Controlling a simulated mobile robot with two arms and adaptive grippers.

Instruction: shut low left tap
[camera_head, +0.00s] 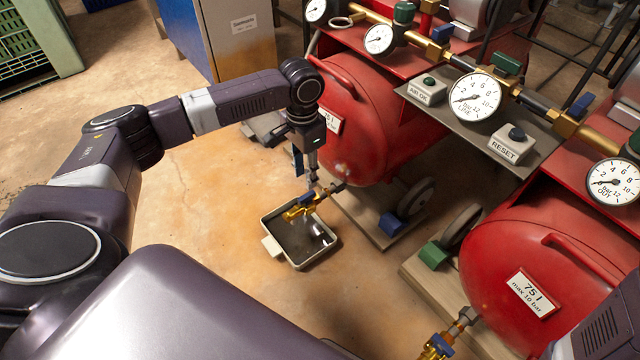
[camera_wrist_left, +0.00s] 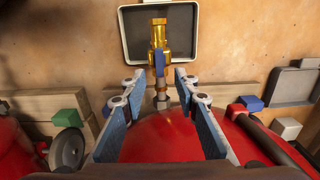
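The low left tap (camera_head: 298,211) is brass and juts from the left red tank over a shallow tray. Its blue lever (camera_head: 306,198) shows in the wrist view (camera_wrist_left: 159,63), where it appears to lie along the tap's body. My left gripper (camera_head: 312,165) hangs pointing down close above the tap. In the wrist view its two blue-padded fingers (camera_wrist_left: 158,92) are spread apart with nothing between them at the pads. The brass body (camera_wrist_left: 158,35) shows beyond the fingertips, centred between them. I cannot tell whether a finger touches the lever. My right gripper is out of view.
The pale-rimmed tray (camera_head: 268,246) stands on the floor under the tap. The left red tank (camera_head: 365,120) is close to the gripper. Another brass tap (camera_head: 436,347) is on the right tank (camera_head: 500,250). Gauges and a RESET box (camera_head: 508,144) sit above. Floor at left is clear.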

